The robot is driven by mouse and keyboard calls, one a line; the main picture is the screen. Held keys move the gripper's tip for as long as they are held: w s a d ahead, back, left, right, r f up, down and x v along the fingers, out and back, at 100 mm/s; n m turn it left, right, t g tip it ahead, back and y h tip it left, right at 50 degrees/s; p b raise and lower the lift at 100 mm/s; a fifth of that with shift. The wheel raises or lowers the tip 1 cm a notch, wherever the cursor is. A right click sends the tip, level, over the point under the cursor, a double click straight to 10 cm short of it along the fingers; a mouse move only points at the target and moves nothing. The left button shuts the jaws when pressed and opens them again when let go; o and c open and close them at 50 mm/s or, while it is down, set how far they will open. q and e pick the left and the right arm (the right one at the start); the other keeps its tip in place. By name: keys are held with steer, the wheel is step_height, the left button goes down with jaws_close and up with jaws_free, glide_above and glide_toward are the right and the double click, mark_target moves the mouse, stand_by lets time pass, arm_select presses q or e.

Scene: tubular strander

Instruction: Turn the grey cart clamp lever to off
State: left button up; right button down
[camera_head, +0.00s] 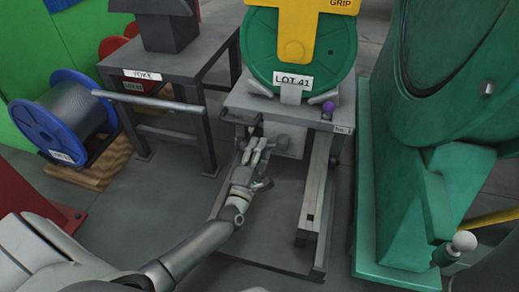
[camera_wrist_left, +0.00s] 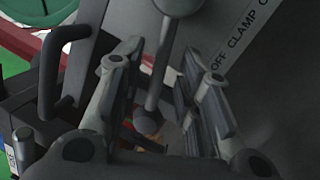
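The grey cart (camera_head: 315,118) carries a green spool marked LOT 41 (camera_head: 340,58). My left gripper (camera_head: 256,150) is low at the cart's front, below its top. In the left wrist view its two fingers (camera_wrist_left: 160,85) are open and apart. The grey clamp lever (camera_wrist_left: 157,75), a rod with a round knob at the top and a rounded lower end, runs between them; I cannot tell whether a finger touches it. A label plate (camera_wrist_left: 235,45) beside it reads OFF CLAMP, the rest cut off. In the head view I cannot make out the lever. My right gripper is not in view.
A purple knob (camera_head: 328,107) is on the cart top. A table marked YOKE (camera_head: 190,62) with a horizontal bar stands left of the cart. A blue reel (camera_head: 68,115) sits on a pallet. A large green machine (camera_head: 385,215) stands close on the right.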

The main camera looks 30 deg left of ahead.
arm_select(q)
steer(key=v, duration=1.2)
steer(key=shift+r, duration=0.15)
